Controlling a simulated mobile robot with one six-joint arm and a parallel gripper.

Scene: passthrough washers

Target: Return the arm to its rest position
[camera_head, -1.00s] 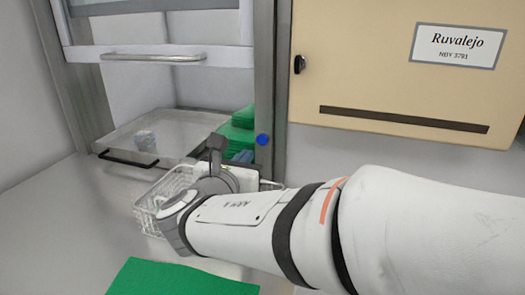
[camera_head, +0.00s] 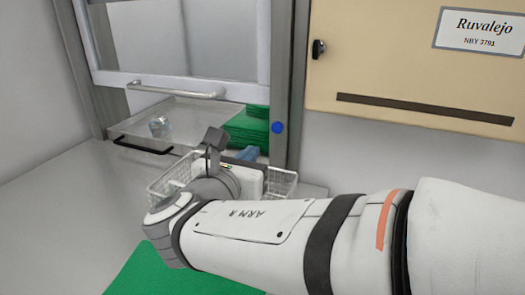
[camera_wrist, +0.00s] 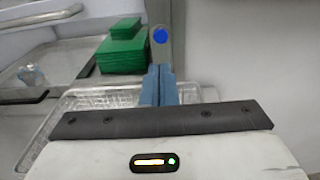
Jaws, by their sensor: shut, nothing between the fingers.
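My arm (camera_head: 270,225) reaches in from the lower right in the head view, with its wrist over the front of a white wire basket (camera_head: 282,183). My gripper shows in the wrist view as two blue-grey fingers (camera_wrist: 158,85) pressed together, with nothing between them. In the head view a bit of the blue fingers (camera_head: 247,154) shows past the wrist; the rest is hidden. The fingers are in front of the open pass-through, near its right post.
A metal tray (camera_head: 187,118) with a black handle sits in the pass-through, holding a clear object (camera_head: 160,126). Green stacks (camera_head: 249,127) stand at its right. The raised glass door has a bar handle (camera_head: 178,91). A beige cabinet (camera_head: 420,60) hangs right. A green mat (camera_head: 165,272) lies in front.

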